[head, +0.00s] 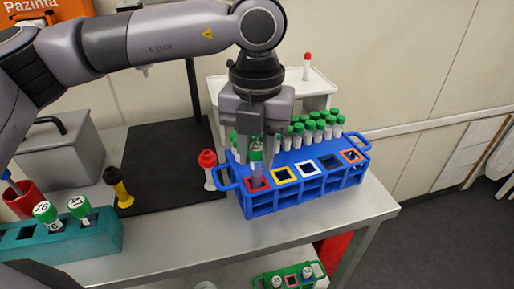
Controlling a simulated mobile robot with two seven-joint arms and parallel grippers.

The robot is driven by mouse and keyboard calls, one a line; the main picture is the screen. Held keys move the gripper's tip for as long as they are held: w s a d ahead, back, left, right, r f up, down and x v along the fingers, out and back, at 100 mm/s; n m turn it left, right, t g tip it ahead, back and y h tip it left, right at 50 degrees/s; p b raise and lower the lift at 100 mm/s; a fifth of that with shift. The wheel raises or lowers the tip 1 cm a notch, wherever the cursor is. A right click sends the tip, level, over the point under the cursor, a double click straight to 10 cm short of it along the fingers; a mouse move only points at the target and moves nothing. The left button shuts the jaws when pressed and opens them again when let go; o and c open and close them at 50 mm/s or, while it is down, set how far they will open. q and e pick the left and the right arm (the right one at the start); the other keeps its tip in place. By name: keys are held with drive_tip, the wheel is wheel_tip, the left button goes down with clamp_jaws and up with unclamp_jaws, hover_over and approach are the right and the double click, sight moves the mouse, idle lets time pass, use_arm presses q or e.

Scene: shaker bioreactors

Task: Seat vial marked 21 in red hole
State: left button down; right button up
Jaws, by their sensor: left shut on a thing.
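The blue rack (305,190) stands on the metal bench, with a row of coloured square holes along its front. The red hole (248,187) is the leftmost of them. My left gripper (257,152) points straight down over this hole and is shut on a green-capped vial (256,168). The vial is upright, its lower end overlapping the red hole in the picture; how deep it sits I cannot tell. The fingers partly hide the vial, and its number is not readable. My right gripper is not in view.
Several green-capped vials (318,127) fill the rack's back rows. A red-capped bottle (208,168) stands close left of the rack. A teal rack (95,236) with two vials and a yellow-black item (119,187) are further left. A white stand (318,88) is behind.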

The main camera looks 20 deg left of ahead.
sight(257, 166)
use_arm(q)
drive_tip(key=shift+f+b, duration=1.7)
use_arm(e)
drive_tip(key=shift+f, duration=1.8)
use_arm(q)
drive_tip(key=c, duration=0.8)
unclamp_jaws()
drive_tip(key=shift+r, duration=0.25)
wheel_tip(257, 166, up, 6)
drive_tip(key=shift+f, duration=0.15)
drive_tip(key=shift+r, duration=0.5)
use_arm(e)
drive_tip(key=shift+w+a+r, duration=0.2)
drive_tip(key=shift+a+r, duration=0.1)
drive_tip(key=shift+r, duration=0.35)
